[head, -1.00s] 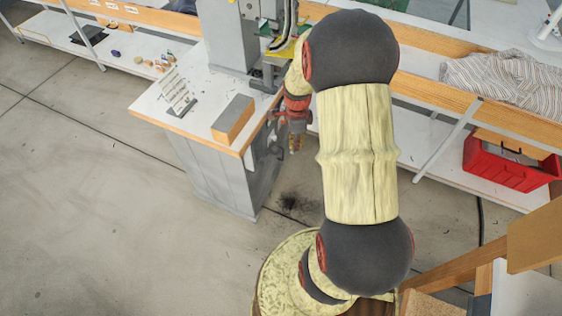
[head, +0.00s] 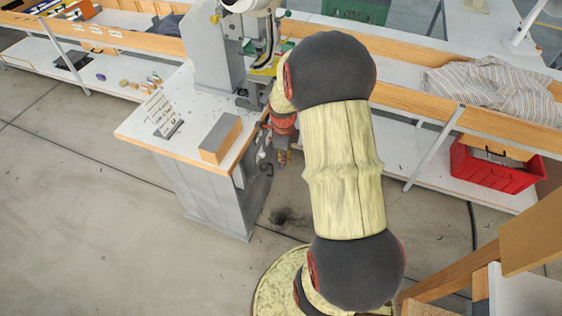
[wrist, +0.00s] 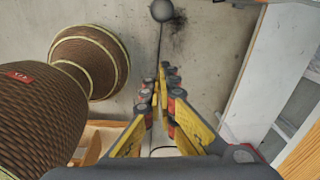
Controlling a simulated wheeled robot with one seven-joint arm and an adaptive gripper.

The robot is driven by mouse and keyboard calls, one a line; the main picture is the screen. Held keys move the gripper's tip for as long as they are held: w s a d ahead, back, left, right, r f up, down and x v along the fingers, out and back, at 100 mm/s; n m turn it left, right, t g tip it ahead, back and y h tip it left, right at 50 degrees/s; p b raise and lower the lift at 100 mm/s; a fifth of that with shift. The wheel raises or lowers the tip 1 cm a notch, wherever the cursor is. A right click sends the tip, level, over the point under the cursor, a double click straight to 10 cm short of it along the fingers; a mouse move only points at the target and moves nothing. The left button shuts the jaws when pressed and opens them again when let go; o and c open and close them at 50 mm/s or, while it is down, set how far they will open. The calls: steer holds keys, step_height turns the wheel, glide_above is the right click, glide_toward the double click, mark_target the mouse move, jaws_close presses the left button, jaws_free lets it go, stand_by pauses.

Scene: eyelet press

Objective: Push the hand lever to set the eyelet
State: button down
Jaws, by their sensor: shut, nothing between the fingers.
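The eyelet press (head: 215,60) stands on a grey pedestal with a white top in the head view; my arm hides part of it. In the wrist view a dark round ball (wrist: 162,10), which looks like the hand lever's knob, shows at the top edge, beyond my fingertips. A thin dark line runs from it towards the fingers; I cannot tell whether it is a rod or a floor joint. My gripper (wrist: 160,88) is shut and empty, apart from the ball in the picture. In the head view my gripper (head: 283,157) hangs beside the pedestal's right side.
A wood-and-grey block (head: 220,138) and a small sign (head: 163,112) stand on the pedestal top (head: 190,95). A long bench with a striped cloth (head: 490,88) runs behind, with a red crate (head: 492,170) on its lower shelf. The floor left of the pedestal is clear.

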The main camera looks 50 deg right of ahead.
step_height(320, 180, down, 10)
steer(key=r+b, duration=0.1)
steer(key=b, duration=0.2)
steer(key=w, duration=0.1)
steer(key=w+a+r, duration=0.1)
steer(key=w, duration=0.1)
steer(key=shift+w+a+r+b, duration=0.2)
steer(key=shift+a+b, duration=0.1)
steer(key=shift+b, duration=0.1)
